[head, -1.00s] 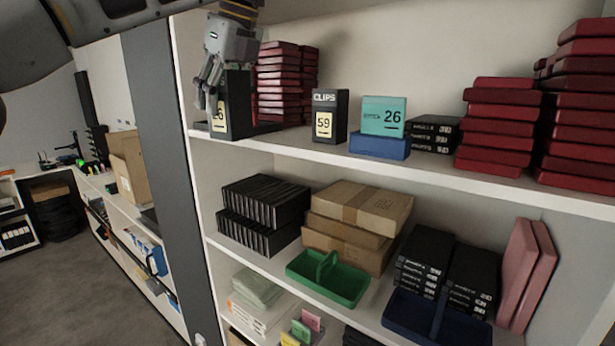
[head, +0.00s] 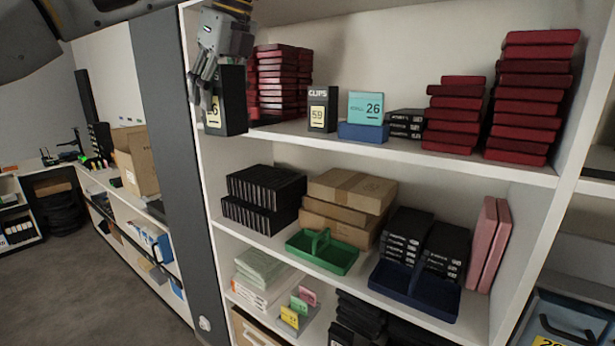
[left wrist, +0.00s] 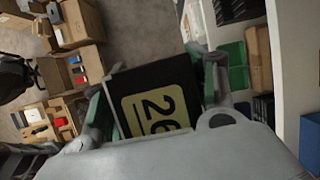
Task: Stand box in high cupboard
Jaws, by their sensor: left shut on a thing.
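My left gripper (head: 205,85) is shut on a black box (head: 235,100) with a yellow label reading 26. It holds the box upright at the left end of the top shelf (head: 460,167) of the open shelving. The box's lower end overlaps the shelf's front edge in the head view; I cannot tell whether it touches. In the left wrist view the box (left wrist: 187,75) sits between the fingers (left wrist: 155,95), label showing, with floor visible beyond. My right gripper is not in view.
A grey upright panel (head: 165,120) borders the shelving on the left.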

